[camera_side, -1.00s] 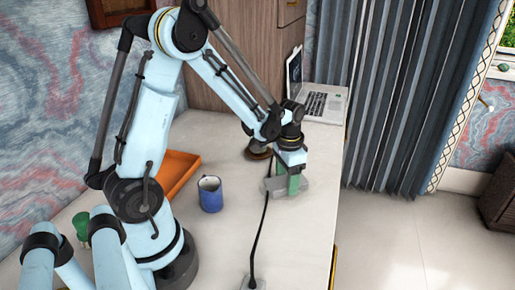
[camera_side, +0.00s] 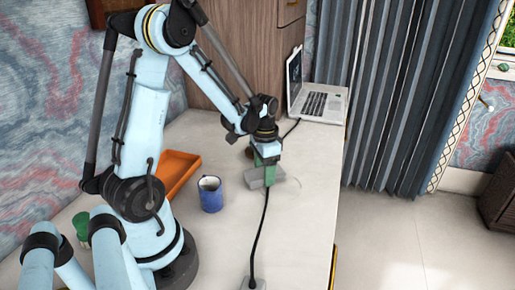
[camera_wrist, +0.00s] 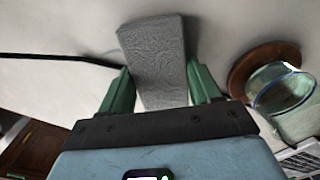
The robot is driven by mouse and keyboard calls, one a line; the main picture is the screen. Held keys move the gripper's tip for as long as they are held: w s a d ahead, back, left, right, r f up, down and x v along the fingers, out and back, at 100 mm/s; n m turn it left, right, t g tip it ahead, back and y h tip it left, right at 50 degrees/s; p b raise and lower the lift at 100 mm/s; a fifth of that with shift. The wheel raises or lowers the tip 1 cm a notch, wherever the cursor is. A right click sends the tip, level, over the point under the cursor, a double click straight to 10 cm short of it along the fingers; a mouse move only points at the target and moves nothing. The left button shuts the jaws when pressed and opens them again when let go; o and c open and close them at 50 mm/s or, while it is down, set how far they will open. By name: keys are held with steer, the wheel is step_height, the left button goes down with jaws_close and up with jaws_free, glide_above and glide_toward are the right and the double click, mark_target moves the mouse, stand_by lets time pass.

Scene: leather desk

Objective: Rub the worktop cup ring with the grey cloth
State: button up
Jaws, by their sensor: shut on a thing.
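The grey cloth (camera_side: 257,181) is a folded textured pad; it also shows in the wrist view (camera_wrist: 153,55) between two green fingers. My gripper (camera_side: 267,178) is shut on it, and the fingers also show in the wrist view (camera_wrist: 155,90). The cloth is low at the white worktop and looks to be touching it. A faint grey arc of the cup ring (camera_side: 297,183) shows on the worktop just right of the gripper in the side view. The rest of the ring is faint or hidden by the cloth and fingers.
A black cable (camera_side: 260,230) runs along the worktop beside the cloth. A blue mug (camera_side: 210,195) and an orange tray (camera_side: 180,172) stand to the left. A glass (camera_wrist: 283,93) on a brown coaster (camera_wrist: 247,68) is close by. A laptop (camera_side: 318,104) sits at the back.

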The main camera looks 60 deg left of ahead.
mark_target(279, 174)
steer(key=shift+w+d+f, duration=0.1)
steer(key=shift+w+d, duration=1.35)
steer(key=shift+d, duration=0.05)
steer(key=shift+w+d, duration=0.25)
steer(key=shift+d, duration=0.05)
steer(key=shift+w+d, duration=1.85)
steer(key=shift+w+d+r, duration=0.1)
steer(key=shift+w+r, duration=0.05)
steer(key=shift+r, duration=0.1)
step_height(279, 174, up, 8)
steer(key=shift+f, duration=0.1)
